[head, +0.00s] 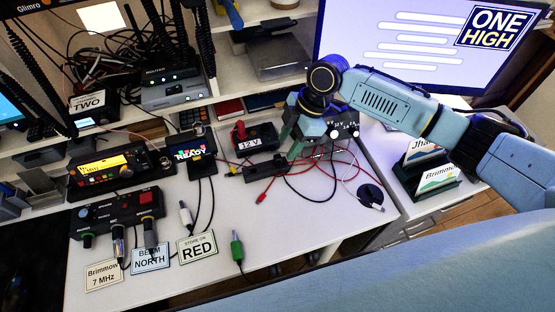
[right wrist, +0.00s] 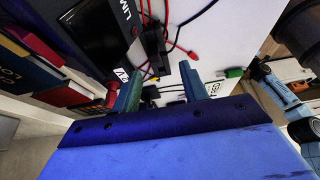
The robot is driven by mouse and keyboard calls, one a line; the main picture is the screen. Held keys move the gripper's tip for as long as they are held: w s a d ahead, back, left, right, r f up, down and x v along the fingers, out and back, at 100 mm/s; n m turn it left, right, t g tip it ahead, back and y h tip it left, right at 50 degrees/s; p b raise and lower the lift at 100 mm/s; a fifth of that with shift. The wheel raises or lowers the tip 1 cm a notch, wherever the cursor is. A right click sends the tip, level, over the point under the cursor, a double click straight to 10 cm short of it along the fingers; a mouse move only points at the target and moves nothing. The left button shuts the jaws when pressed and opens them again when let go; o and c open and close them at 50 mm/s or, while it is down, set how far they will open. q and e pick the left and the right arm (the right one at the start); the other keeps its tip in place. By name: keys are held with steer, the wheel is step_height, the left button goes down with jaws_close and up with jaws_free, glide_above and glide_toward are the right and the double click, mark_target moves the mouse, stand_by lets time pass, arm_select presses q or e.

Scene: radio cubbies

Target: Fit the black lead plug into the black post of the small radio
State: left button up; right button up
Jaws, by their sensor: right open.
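My right gripper (head: 291,143) reaches over the desk from the right, above and behind a long black piece (head: 266,170). It is open, with nothing visible between its green fingers, which also show in the right wrist view (right wrist: 160,90). The black piece shows there too (right wrist: 154,42), beyond the fingertips. Red and black leads lie around it; a red plug (head: 262,197) lies on the desk. I cannot pick out the black plug for certain. A black box marked 12 V (head: 262,136) stands behind, with a red post. I cannot tell which unit is the small radio, or see its black post.
A radio with an amber display (head: 100,168) and a READY screen unit (head: 197,153) stand left. A control box (head: 117,212) has plugs in its front. A green plug (head: 237,246) lies near the front edge. Card stands (head: 437,178) are at right. The desk's front middle is mostly clear.

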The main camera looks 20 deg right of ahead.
mark_target(279, 156)
steer(key=shift+a+f, duration=0.1)
steer(key=shift+f, duration=0.2)
steer(key=x, duration=0.2)
steer(key=w+b+x, duration=0.1)
steer(key=x, duration=0.1)
steer(key=shift+f, duration=0.15)
steer(key=shift+a+f, duration=0.1)
steer(key=shift+f, duration=0.25)
steer(key=shift+s+f, duration=0.1)
steer(key=shift+c, duration=0.7)
steer(key=c, duration=0.5)
arm_select(q)
steer(key=shift+w+a+f, duration=0.25)
steer(key=shift+w+a, duration=0.05)
steer(key=shift+w, duration=0.15)
steer(key=shift+w+a+f, duration=0.25)
steer(key=shift+w+a, duration=0.05)
steer(key=shift+w, duration=0.15)
arm_select(e)
jaws_close()
